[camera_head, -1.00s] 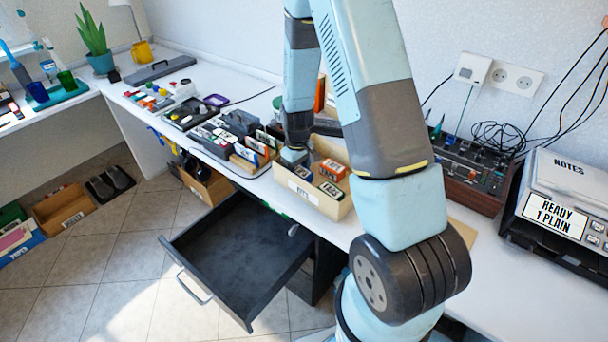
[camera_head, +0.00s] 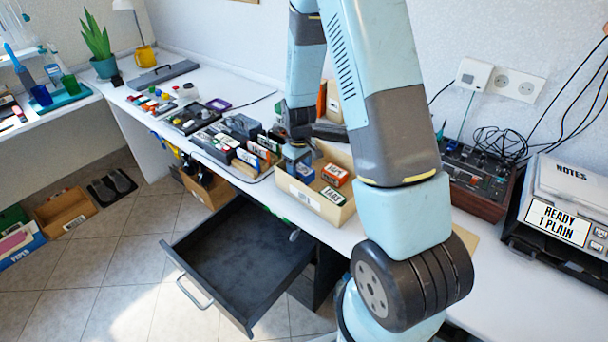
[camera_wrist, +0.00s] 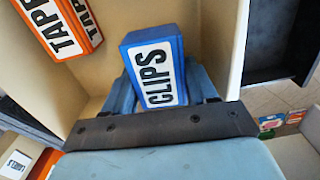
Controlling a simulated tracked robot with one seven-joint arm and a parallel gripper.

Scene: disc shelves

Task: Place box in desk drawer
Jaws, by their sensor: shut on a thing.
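My gripper (camera_head: 297,156) is shut on a blue box with a white CLIPS label (camera_wrist: 156,72); the wrist view shows its fingers on both sides of the box. In the head view the gripper reaches down over the left end of a pale bin (camera_head: 322,207) on the desk. I cannot tell whether the box touches the bin floor. The desk drawer (camera_head: 237,262) below the desk edge, left of the bin, is pulled out and looks empty inside.
An orange TAPE box (camera_head: 335,175) and a TABS box (camera_head: 332,195) lie in the bin. A row of boxes (camera_head: 252,160) stands left of it. A mixer-like device (camera_head: 478,178) and a printer (camera_head: 560,215) stand on the right. Space above the drawer is clear.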

